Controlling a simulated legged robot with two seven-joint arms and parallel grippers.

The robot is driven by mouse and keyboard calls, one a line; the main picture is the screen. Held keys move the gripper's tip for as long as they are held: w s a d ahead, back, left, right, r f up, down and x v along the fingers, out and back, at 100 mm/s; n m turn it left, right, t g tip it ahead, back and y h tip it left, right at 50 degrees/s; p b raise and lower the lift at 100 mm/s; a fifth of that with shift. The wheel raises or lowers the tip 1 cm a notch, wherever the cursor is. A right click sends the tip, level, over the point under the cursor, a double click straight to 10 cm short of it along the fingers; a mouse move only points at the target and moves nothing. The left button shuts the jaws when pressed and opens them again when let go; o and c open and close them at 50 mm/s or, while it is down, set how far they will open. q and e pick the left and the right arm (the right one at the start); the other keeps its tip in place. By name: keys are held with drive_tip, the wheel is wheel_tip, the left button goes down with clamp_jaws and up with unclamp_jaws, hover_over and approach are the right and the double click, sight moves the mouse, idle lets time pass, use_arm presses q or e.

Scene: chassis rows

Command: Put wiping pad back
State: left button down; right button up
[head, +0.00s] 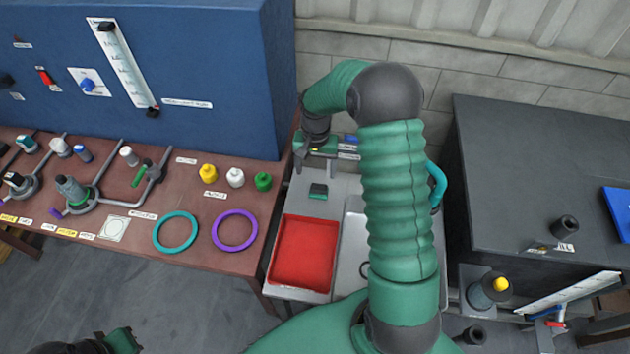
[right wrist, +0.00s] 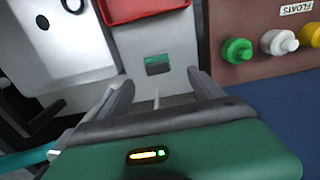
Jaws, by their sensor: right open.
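A small pad (head: 318,191), green with a dark edge, lies flat on the light grey surface behind the red tray (head: 304,252); it looks like the wiping pad. My right gripper (head: 301,158) is behind it and to its left, above the surface and apart from it. In the right wrist view, the pad (right wrist: 158,64) shows beyond the gap between the fingers of my right gripper (right wrist: 158,80), which are open and empty. Only a green and dark part of my left arm shows at the bottom left of the head view; its fingers do not show.
The brown bench (head: 130,215) at left carries a teal ring (head: 175,250), a purple ring (head: 256,231) and yellow, white and green floats. A blue cabinet (head: 215,80) rises behind it. A dark cabinet (head: 520,180) stands at right. My right arm hides part of the grey unit.

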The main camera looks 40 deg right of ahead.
drive_tip(key=s+a+r+n+t, duration=0.1)
drive_tip(key=s+a+r+n, duration=0.2)
drive_tip(key=a, duration=0.7)
drive_tip(key=s+a+r+n+t, duration=0.1)
drive_tip(key=s+a+r+n, duration=0.2)
drive_tip(key=s+a+n, duration=0.4)
drive_tip(key=s+a, duration=0.2)
drive_tip(key=a, duration=0.1)
drive_tip(key=shift+s+t, duration=0.2)
drive_tip(key=shift+t, duration=0.1)
drive_tip(key=shift+d, duration=0.15)
